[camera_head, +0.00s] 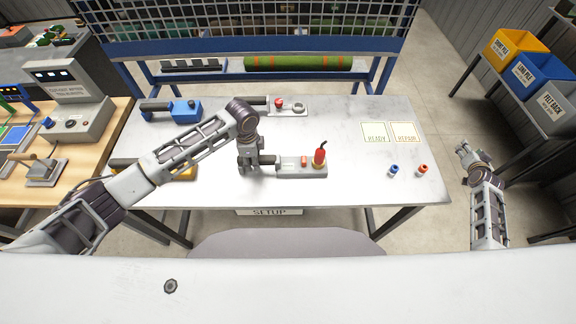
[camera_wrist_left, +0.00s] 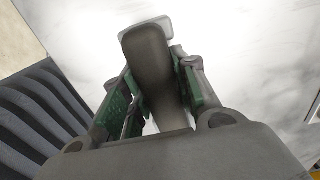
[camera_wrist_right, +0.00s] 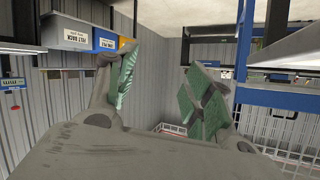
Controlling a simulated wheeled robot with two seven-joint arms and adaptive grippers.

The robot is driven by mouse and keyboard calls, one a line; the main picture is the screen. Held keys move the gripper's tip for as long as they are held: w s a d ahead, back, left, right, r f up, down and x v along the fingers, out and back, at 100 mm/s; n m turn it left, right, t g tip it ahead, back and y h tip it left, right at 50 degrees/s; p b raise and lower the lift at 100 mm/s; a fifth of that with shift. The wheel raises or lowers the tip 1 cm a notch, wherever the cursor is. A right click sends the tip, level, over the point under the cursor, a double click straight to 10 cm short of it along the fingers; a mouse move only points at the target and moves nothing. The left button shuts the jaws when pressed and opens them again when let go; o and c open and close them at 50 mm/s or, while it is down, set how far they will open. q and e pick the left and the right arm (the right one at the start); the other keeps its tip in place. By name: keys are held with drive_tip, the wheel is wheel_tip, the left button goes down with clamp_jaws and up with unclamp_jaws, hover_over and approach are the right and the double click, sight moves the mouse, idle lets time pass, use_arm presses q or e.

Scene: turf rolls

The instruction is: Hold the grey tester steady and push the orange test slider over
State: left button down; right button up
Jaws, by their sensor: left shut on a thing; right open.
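The grey tester (camera_head: 302,174) lies on the metal table with its dark handle (camera_head: 267,160) pointing left. The orange slider (camera_head: 304,160) sits around the middle of its top face. A red piece (camera_head: 320,155) stands upright at its right end in a yellow seat. My left gripper (camera_head: 254,164) is shut on the dark handle; the left wrist view shows the handle (camera_wrist_left: 152,62) between both finger pads. My right gripper (camera_head: 466,155) is open and empty, beyond the table's right edge. The right wrist view shows its pads (camera_wrist_right: 160,85) apart, with only the room behind.
A blue tool (camera_head: 184,109), a yellow tool (camera_head: 182,174) partly behind my left arm, and a second grey unit (camera_head: 290,109) lie on the table (camera_head: 345,185). Ready and repair cards (camera_head: 389,132), a blue piece (camera_head: 393,170) and an orange piece (camera_head: 422,169) lie right. The table right of the tester is largely clear.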

drive_tip(key=w+a+r+n+t+y, duration=0.15)
drive_tip(key=w+a+r, duration=0.3)
drive_tip(key=r, duration=0.45)
drive_tip(key=w+a+r+t+y, duration=0.1)
drive_tip(key=w+a+r+y, duration=0.15)
drive_tip(key=w+r, duration=0.4)
drive_tip(key=w+a+r+t+y, duration=0.1)
drive_tip(key=w+a+r, duration=0.3)
drive_tip(key=r, duration=0.7)
drive_tip(key=a+f+n+g+y, duration=0.35)
drive_tip(key=a+n, duration=0.25)
drive_tip(key=a, duration=1.3)
drive_tip(key=a+f+n+g+y, duration=0.2)
drive_tip(key=a+n+g+y, duration=0.35)
drive_tip(key=a, duration=1.45)
drive_tip(key=s+a+f+n+g+h, duration=0.3)
drive_tip(key=s+a+n, duration=0.3)
drive_tip(key=s, duration=0.3)
drive_tip(key=s+a+f+n+g+h, duration=0.3)
drive_tip(key=s+a+n+h, duration=0.2)
drive_tip(key=s+a+n, duration=0.2)
drive_tip(key=shift+s+a+f, duration=0.15)
drive_tip(key=shift+s+a, duration=0.95)
drive_tip(key=shift+s, duration=0.45)
